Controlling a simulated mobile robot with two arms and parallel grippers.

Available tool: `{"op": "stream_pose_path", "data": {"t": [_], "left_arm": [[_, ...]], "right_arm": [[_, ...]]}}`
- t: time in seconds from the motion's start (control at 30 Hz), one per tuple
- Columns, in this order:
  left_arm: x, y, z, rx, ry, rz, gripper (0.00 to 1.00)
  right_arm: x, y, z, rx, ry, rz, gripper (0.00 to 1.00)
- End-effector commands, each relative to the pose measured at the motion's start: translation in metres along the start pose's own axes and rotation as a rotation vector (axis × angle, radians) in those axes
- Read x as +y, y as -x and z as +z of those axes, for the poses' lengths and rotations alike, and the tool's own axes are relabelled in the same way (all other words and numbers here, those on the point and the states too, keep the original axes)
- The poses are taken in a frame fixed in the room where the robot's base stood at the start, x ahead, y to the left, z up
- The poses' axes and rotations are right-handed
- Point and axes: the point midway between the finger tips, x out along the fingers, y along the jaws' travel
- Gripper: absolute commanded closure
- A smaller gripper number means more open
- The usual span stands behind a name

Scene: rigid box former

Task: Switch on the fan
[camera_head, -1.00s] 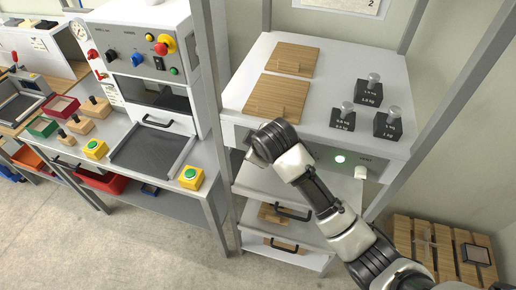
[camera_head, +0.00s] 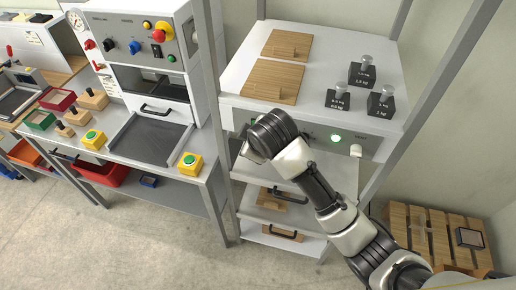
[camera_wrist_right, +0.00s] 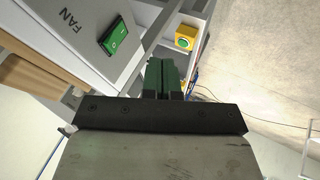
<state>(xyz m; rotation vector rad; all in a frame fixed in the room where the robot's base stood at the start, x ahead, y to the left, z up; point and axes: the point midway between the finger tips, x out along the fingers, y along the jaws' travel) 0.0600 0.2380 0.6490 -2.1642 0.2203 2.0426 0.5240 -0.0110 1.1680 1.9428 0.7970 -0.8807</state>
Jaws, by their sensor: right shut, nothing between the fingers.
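The fan switch (camera_wrist_right: 113,35) is a green rocker with white marks in a black frame, beside the printed word FAN (camera_wrist_right: 72,22) on a pale panel. It shows at the upper left of the right wrist view. My right gripper (camera_wrist_right: 162,68) is shut and empty, its dark green fingertips together to the right of the switch and apart from it in the picture. In the head view my right arm (camera_head: 315,185) reaches up to the front panel (camera_head: 375,145) of the white unit; its wrist hides the fan switch and the fingers. My left gripper is not in view.
The panel also carries a lit green lamp (camera_head: 335,138) and a white knob (camera_head: 355,150). Wooden boards (camera_head: 270,80) and black weights (camera_head: 380,104) lie on top. A frame post (camera_head: 213,110) stands left of the arm. A yellow button box (camera_head: 188,163) sits on the neighbouring bench.

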Motion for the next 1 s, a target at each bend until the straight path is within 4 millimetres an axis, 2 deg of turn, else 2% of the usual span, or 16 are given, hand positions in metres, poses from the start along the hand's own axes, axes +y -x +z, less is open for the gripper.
{"op": "stream_pose_path", "data": {"t": [0.2,0.3,0.43,0.63,1.0], "left_arm": [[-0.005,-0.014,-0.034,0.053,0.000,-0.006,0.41],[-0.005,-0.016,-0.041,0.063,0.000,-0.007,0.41],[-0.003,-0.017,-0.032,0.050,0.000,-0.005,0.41],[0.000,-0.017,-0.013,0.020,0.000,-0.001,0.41],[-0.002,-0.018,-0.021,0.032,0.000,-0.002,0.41]], "right_arm": [[-0.009,0.035,0.003,0.005,0.002,0.003,1.00],[-0.011,0.048,0.003,0.003,0.001,0.002,1.00],[-0.012,0.057,0.003,0.001,0.000,0.002,1.00],[-0.012,0.060,0.003,0.000,0.000,0.000,1.00],[-0.013,0.059,0.003,0.000,-0.001,0.000,1.00]]}}
